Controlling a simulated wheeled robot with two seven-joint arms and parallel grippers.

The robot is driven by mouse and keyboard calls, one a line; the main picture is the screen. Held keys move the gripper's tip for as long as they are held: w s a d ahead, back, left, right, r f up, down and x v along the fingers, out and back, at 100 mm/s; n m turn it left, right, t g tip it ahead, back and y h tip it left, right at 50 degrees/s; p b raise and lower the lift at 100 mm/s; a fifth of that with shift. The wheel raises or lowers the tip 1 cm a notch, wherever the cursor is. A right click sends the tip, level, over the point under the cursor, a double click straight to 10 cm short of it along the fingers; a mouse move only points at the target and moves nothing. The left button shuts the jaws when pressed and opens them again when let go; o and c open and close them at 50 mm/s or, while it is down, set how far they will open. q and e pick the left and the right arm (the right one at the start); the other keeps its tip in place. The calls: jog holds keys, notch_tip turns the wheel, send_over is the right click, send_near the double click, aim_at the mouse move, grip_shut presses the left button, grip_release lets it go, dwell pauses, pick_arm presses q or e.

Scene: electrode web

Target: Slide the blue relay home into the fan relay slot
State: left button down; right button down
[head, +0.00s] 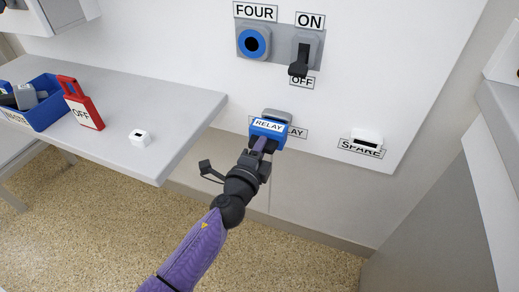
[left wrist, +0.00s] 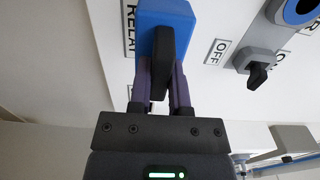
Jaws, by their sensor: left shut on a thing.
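The blue relay (head: 267,127), with a white RELAY label, is at the grey slot (head: 277,112) on the white wall panel, above a partly covered label ending in "AY". How deep it sits in the slot cannot be told. My left gripper (head: 262,147) is shut on the relay's dark handle. In the left wrist view, the purple fingers of my left gripper (left wrist: 163,78) lie on both sides of the black handle, and the blue relay body (left wrist: 167,14) is beyond them. My right gripper is not in view.
A switch (head: 303,56) between ON and OFF labels and a blue round socket (head: 254,42) are above. A white SPARE holder (head: 367,138) is to the right. The grey bench (head: 180,105) at left bears a blue bin (head: 45,112), a red OFF tag (head: 82,104) and a white block (head: 139,137).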

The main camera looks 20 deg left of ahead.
pick_arm(q)
jog(key=shift+w, duration=0.7)
jog(key=shift+w, duration=0.2)
jog(key=shift+w+b, duration=0.3)
jog(key=shift+b, duration=0.05)
jog(key=shift+c, duration=2.4)
grip_release()
jog(key=shift+s, duration=0.15)
jog(key=s+p, duration=0.1)
jog(key=s, duration=0.8)
jog(key=shift+s+p, duration=0.35)
jog(key=shift+p, duration=0.05)
jog(key=shift+a, duration=0.15)
